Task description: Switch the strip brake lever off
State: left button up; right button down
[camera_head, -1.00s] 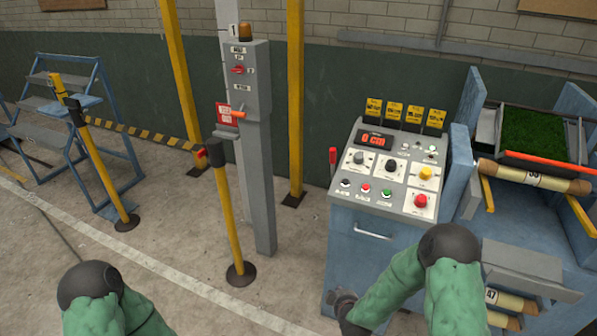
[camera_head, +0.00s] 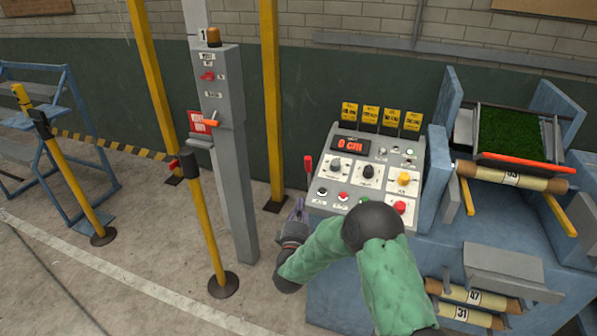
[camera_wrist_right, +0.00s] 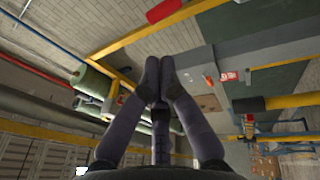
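A lever with a red grip (camera_head: 307,163) stands upright at the left side of the control console (camera_head: 322,192); I cannot read a label on it. Another lever, with an orange handle (camera_head: 211,123), sticks out from the grey post by a red sign. My right gripper (camera_head: 299,206) is low beside the console's left side, below the red-grip lever and apart from it. In the right wrist view its two fingers (camera_wrist_right: 160,64) meet at the tips with nothing between them. My left gripper is out of view.
The console has knobs, buttons and a red display reading 0 cm (camera_head: 350,144). A yellow barrier post (camera_head: 205,225) stands left of my right gripper, before the grey post (camera_head: 231,180). A rack with rolls and a turf tray (camera_head: 515,162) is at right. Floor between post and console is clear.

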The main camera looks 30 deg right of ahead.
aim_at(307, 165)
jog(key=b+x, duration=0.3)
jog(key=x, duration=0.9)
jog(key=shift+w+d, duration=0.25)
jog(key=shift+w, duration=0.05)
jog(key=shift+w+d+r, duration=0.2)
jog(key=shift+w+d, duration=0.2)
jog(key=shift+w, duration=0.05)
